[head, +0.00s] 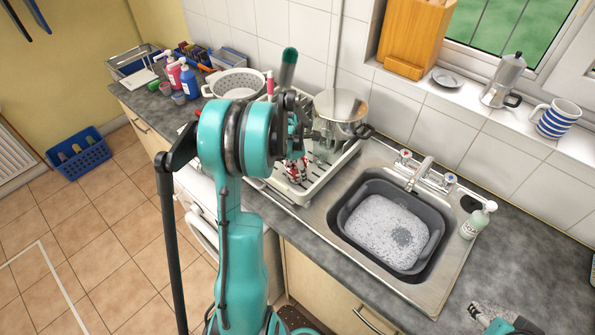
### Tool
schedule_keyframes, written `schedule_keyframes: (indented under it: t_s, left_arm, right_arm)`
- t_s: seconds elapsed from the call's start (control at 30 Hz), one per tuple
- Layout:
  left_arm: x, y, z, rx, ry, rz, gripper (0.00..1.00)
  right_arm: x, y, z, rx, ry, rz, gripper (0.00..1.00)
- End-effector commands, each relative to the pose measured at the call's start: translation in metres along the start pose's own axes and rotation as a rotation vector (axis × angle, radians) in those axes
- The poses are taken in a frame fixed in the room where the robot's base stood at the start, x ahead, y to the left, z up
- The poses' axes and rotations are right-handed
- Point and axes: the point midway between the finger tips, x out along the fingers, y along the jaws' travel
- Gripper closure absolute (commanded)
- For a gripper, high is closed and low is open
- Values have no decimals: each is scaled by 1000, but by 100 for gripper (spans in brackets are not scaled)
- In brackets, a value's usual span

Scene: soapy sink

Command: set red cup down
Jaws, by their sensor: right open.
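A small red-and-white item (298,169), which may be the red cup, shows at the dish rack (322,182), partly hidden by my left arm. I cannot tell whether it stands upright or is touched by the gripper. My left gripper (299,128) is mostly behind its own teal wrist, above the rack and just over the red-and-white item; its fingers are too hidden to judge. My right gripper (487,312) is low at the right edge of the picture, over the counter right of the sink, open, with nothing seen in it.
The grey basin (434,243) in the sink holds foamy water. A soap bottle (476,220) stands right of it. A steel pot (340,106) and white colander (236,84) are at the back. A striped mug (556,119) and moka pot (503,80) stand on the sill. The right counter is mostly clear.

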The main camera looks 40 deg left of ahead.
Motion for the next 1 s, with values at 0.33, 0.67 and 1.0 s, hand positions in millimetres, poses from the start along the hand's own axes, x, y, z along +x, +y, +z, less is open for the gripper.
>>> schedule_keyframes:
  t_s: [0.33,0.67,1.0]
  left_arm:
    - [6,0,-1,0,0,0,70]
    - [7,0,-1,0,0,0,15]
    - [-13,0,0,-1,0,0,15]
  right_arm:
    - [2,0,2,0,0,0,38]
    - [3,0,2,0,0,0,38]
    - [-3,0,-2,0,0,0,38]
